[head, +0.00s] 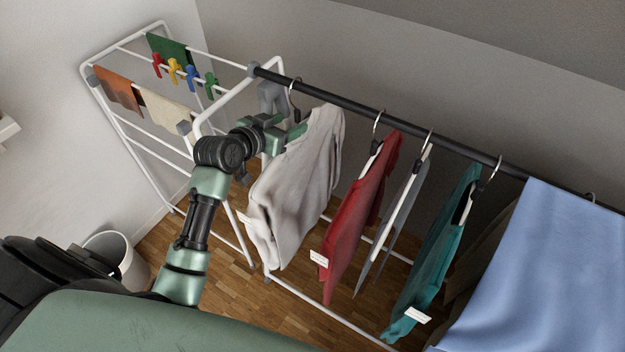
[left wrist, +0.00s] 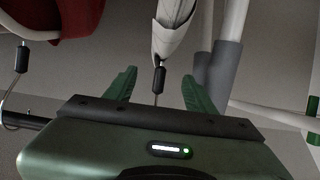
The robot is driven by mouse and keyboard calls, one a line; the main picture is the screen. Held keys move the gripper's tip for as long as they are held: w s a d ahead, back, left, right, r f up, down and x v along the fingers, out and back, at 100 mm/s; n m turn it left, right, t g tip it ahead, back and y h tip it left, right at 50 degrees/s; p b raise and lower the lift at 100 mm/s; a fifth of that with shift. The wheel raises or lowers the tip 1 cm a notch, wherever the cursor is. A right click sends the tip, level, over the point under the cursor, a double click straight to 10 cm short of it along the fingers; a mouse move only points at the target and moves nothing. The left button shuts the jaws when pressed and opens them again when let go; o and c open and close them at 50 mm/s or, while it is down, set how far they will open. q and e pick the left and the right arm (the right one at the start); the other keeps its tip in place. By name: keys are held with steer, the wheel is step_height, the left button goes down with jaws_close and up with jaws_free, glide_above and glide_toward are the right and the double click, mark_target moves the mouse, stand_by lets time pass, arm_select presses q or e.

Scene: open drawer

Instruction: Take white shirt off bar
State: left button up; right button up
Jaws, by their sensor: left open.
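The white shirt (head: 300,185) hangs on a hanger from the black bar (head: 400,123), at the bar's left end in the head view. My left gripper (head: 290,132) is at the shirt's shoulder, near the hanger's neck. In the left wrist view the gripper (left wrist: 160,85) is open, its two green fingers on either side of the hanger's dark collar and the tip of the white shirt (left wrist: 178,30). The fingers look apart from the hanger. The bar also shows at the left of the wrist view (left wrist: 38,122). My right gripper is not in view.
A red shirt (head: 360,215), a grey garment (head: 392,230), a teal shirt (head: 435,255) and a blue cloth (head: 550,270) hang further right. A white drying rack (head: 130,130) with cloths and coloured pegs stands left. A white bin (head: 115,255) stands on the floor.

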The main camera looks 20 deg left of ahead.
mark_target(303, 117)
arm_select(q)
steer(key=shift+w+r, duration=0.15)
steer(key=shift+w, duration=0.45)
steer(key=shift+x, duration=1.15)
steer(key=x, duration=0.4)
steer(key=shift+f, duration=0.4)
steer(key=shift+w, duration=0.1)
steer(key=c, duration=1)
jaws_close()
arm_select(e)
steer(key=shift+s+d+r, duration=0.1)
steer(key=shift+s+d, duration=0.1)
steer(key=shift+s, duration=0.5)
arm_select(q)
steer(key=shift+r, duration=0.1)
